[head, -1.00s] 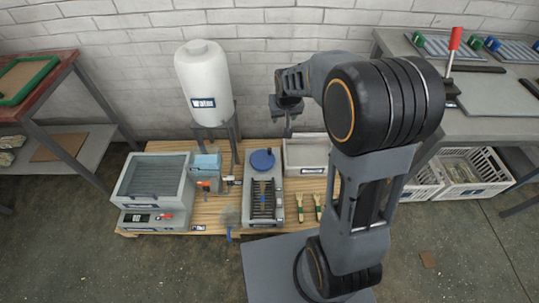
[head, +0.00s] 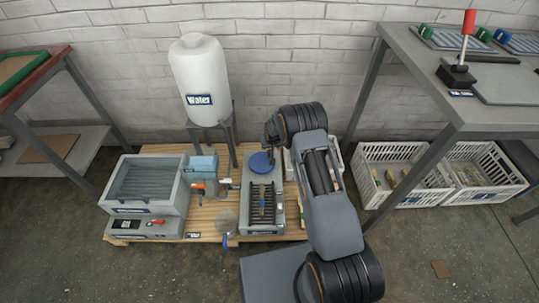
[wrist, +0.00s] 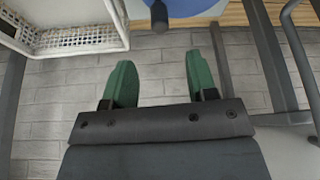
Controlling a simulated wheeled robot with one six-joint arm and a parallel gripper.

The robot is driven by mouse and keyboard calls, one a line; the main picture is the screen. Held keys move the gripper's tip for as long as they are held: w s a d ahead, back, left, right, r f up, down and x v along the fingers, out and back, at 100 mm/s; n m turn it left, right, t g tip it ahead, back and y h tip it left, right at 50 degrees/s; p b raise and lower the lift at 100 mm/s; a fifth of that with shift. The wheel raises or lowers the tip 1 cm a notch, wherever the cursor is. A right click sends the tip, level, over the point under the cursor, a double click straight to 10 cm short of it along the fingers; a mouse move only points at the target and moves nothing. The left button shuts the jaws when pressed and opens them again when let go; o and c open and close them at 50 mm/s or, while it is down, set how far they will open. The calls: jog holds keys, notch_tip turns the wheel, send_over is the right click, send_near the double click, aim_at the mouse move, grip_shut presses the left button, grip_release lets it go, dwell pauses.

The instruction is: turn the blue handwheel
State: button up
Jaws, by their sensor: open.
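The blue handwheel (head: 261,163) is a round blue disc on top of the grey press (head: 250,215), at its far end. In the wrist view the blue handwheel (wrist: 195,7) shows only in part at the top edge, with a dark round knob (wrist: 158,16) beside it. My gripper (wrist: 160,85) has two green fingers, spread apart with nothing between them. In the head view it is close to the handwheel, largely hidden by its own dark links. I cannot tell from these frames whether it touches the wheel; the wrist view shows a gap before the fingertips.
A white water tank (head: 200,78) on a grey stand is behind and left of the press. A blue-topped unit (head: 202,165) and a grey tray machine (head: 148,183) stand further left. White crates (head: 400,178) and a grey bench (head: 490,110) are at the right.

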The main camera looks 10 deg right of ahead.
aim_at(269, 151)
jog(key=b+x, duration=0.4)
jog(key=x, duration=0.7)
jog(key=shift+f+b, duration=0.15)
jog(key=shift+b, duration=0.15)
jog(key=shift+c, duration=0.5)
jog(key=c, duration=0.8)
jog(key=shift+w+f+n+b, duration=0.1)
jog(key=shift+n+b, duration=0.2)
jog(key=shift+b, duration=0.05)
